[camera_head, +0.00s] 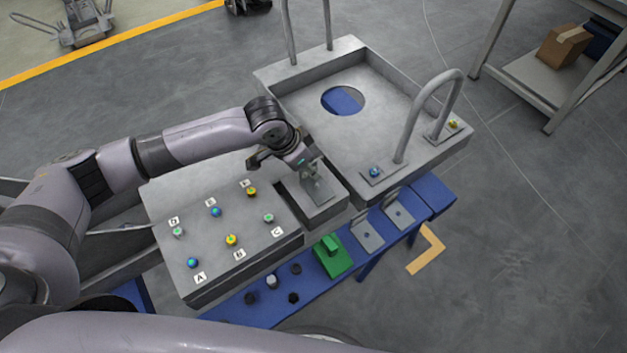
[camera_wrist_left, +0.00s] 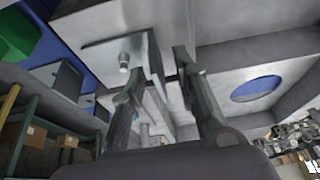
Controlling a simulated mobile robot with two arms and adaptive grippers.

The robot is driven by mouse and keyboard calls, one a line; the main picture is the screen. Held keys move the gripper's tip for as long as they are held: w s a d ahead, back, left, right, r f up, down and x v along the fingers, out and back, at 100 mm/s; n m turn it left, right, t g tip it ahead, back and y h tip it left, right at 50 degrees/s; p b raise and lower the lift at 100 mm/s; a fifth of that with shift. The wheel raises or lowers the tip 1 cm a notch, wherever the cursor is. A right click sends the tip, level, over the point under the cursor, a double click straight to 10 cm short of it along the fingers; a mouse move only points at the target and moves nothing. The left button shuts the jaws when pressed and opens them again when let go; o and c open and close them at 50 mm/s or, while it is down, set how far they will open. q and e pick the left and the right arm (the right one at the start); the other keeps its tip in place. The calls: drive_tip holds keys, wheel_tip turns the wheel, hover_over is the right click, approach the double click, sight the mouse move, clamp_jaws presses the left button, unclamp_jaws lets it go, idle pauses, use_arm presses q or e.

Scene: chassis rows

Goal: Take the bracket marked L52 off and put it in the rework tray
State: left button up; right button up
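My left gripper (camera_head: 316,186) is above a small grey block (camera_head: 322,212), between the lettered panel and the large grey chassis. In the left wrist view its fingers (camera_wrist_left: 158,85) stand apart. A grey plate with a bolt (camera_wrist_left: 124,63) shows just beyond them, its edge seen between the fingertips; I cannot tell whether they touch it. Two grey L-shaped brackets (camera_head: 367,237) (camera_head: 398,214) rest along the blue bench. No L52 mark is readable, and I cannot identify the rework tray. My right gripper is out of view.
The lettered grey panel (camera_head: 214,268) carries several coloured studs. The large grey chassis (camera_head: 355,125) has tall handles (camera_head: 436,100) and a round hole. A green block (camera_head: 333,262) and dark knobs (camera_head: 293,298) sit on the blue bench (camera_head: 262,312). A shelf with a cardboard box (camera_head: 563,46) stands at upper right.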

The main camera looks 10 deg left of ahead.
use_arm(q)
clamp_jaws()
idle(0.3)
idle(0.3)
